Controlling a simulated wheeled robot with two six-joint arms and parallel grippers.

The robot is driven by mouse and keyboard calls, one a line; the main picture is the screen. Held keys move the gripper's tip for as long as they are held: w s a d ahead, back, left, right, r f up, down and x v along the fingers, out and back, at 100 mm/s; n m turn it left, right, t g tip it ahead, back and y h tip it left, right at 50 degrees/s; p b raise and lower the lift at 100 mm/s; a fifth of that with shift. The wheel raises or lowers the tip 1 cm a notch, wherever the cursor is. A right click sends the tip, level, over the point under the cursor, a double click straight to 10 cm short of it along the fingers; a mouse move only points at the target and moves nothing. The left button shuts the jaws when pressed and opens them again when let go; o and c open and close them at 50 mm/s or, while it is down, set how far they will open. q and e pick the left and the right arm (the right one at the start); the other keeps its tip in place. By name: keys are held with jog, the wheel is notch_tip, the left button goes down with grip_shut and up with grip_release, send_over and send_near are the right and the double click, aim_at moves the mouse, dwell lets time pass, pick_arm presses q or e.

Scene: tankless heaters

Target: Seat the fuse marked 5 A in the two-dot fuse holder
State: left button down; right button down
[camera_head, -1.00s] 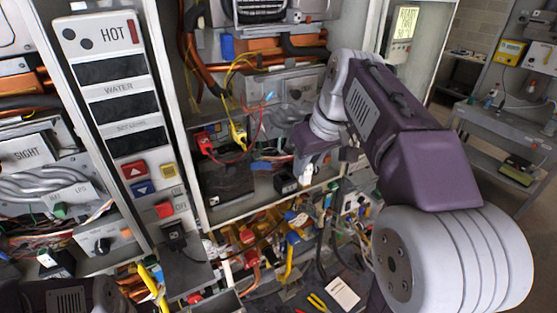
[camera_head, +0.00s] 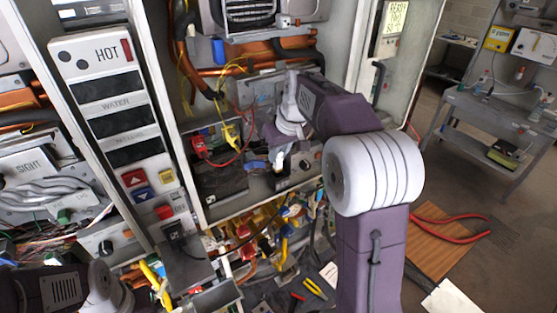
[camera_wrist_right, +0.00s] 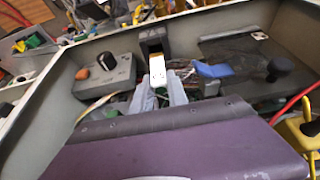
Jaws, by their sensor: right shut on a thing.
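My right gripper (camera_wrist_right: 157,93) is shut on a small white piece (camera_wrist_right: 157,70), likely the fuse; its dark marks are too small to read. A black upright holder (camera_wrist_right: 154,40) stands directly beyond the piece in the right wrist view. I cannot tell whether they touch, and no dots can be made out on it. In the head view, my right gripper (camera_head: 277,158) is low in the open cabinet, with the white piece pointing down. My left arm shows at the lower left of the head view, but its fingers do not show.
A yellow clip (camera_head: 230,134) and red clip (camera_head: 199,148) with wires are left of the gripper. Cabinet walls enclose the area.

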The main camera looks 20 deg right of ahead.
aim_at(279, 160)
jog(key=f, duration=0.2)
jog(key=shift+s+f+p, duration=0.3)
jog(key=shift+f, duration=0.1)
jog(key=shift+w+f, duration=0.25)
jog(key=shift+f, duration=0.1)
jog(key=c, duration=1.3)
grip_release()
jog(key=b+v, duration=0.1)
jog(key=v, duration=1.1)
